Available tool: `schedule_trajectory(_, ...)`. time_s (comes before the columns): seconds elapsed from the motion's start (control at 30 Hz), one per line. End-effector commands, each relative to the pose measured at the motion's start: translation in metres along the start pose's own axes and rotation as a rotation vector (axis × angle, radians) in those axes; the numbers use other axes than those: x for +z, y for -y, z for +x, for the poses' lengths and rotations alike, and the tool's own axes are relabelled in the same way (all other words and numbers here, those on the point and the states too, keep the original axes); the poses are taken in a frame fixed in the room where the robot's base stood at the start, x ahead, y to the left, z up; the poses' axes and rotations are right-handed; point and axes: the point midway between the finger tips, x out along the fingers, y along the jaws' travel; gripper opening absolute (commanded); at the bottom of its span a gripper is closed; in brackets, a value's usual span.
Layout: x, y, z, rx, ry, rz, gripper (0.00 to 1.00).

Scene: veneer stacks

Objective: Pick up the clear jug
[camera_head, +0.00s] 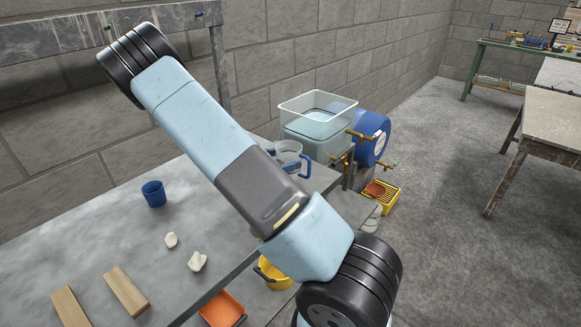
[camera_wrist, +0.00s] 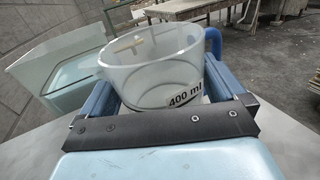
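The clear jug (camera_head: 289,150) has a blue handle and stands at the far end of the grey table, partly hidden behind my arm in the head view. In the wrist view the jug (camera_wrist: 155,78) is close ahead, with a "400 ml" label facing me and its blue handle at the right. My gripper (camera_wrist: 160,88) has its blue fingers wide apart, one on each side of the jug. I cannot tell whether the fingers touch its wall.
A clear tub (camera_head: 318,106) stands just beyond the jug, near a blue drum (camera_head: 371,138) with brass taps. A blue cup (camera_head: 154,194), pale lumps (camera_head: 197,261) and wooden blocks (camera_head: 125,291) lie on the table (camera_head: 100,235). A block wall runs behind.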

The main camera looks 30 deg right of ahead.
Motion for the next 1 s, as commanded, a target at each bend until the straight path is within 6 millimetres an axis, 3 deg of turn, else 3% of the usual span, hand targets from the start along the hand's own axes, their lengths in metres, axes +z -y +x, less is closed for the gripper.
schedule_trajectory(0.2,0.000,0.000,0.000,0.000,0.000,0.000,0.65)
schedule_trajectory(0.57,0.006,-0.001,0.000,0.000,0.000,0.002,0.64)
schedule_trajectory(0.77,0.034,-0.001,0.000,-0.001,-0.001,0.005,0.64)
schedule_trajectory(1.0,0.075,0.023,-0.027,0.002,-0.003,0.003,0.64)
